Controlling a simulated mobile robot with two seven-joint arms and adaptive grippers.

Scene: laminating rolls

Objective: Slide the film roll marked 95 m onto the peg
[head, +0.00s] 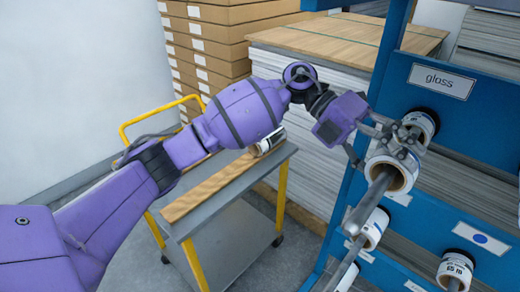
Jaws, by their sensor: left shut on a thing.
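My left gripper (394,150) is shut on a film roll (405,174) with a brown core and white wrap. The core faces me and the grey peg (372,199) shows in front of it, so the roll appears to be around the peg. The gripper hides much of the roll, and I cannot read a marking on it. Another white and black roll (427,121) sits behind it, close to the blue rack below the "gloss" label. My right gripper is not in view.
Lower on the blue rack (490,130) are more rolls on pegs, one at lower left (375,230) and one at lower right (455,268). A roll (267,142) lies on the grey cart (235,192) beside a wooden strip. Stacked boards (300,120) stand behind.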

